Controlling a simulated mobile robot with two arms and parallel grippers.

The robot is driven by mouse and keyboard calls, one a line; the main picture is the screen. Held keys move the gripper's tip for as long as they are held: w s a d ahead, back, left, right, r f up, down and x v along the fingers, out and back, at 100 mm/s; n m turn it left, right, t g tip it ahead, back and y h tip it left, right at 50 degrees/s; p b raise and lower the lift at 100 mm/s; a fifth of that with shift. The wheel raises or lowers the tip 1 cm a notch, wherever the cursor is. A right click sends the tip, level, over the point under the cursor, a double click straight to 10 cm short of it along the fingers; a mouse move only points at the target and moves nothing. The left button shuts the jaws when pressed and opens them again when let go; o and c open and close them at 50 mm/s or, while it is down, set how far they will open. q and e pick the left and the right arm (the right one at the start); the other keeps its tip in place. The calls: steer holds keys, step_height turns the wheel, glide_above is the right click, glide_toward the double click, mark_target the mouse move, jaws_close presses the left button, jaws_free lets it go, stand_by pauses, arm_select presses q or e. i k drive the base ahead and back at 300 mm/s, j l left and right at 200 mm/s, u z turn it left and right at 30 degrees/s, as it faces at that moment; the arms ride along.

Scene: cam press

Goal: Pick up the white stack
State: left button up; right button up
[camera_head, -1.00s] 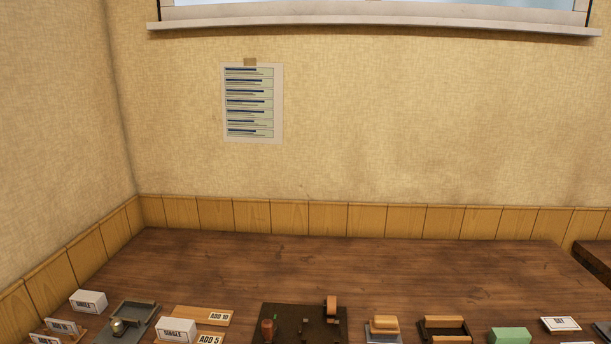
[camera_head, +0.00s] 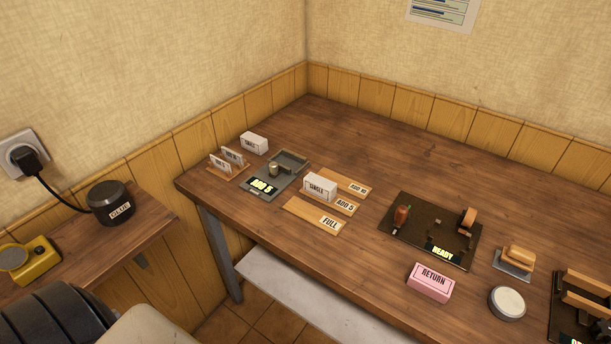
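Two small white blocks that look like stacks are on the wooden table. One, labelled SINGLE (camera_head: 320,187), sits on the wooden boards near the ADD 5 label. The other white block (camera_head: 254,142) stands further back, near the table's left edge, and its label is too small to read surely. I cannot tell which of the two the task means. Neither of my grippers is in view.
A grey tray (camera_head: 262,188) and a card holder (camera_head: 228,165) stand near the white blocks. A FULL board (camera_head: 312,213), a dark READY plate (camera_head: 418,228) and a pink RETURN block (camera_head: 431,280) lie further right. The table's back middle is clear. A GLUE pot (camera_head: 112,203) stands on the side table.

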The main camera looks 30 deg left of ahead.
mark_target(253, 143)
steer(key=u, duration=1.3)
steer(key=i+u, duration=0.2)
steer(key=u, duration=0.15)
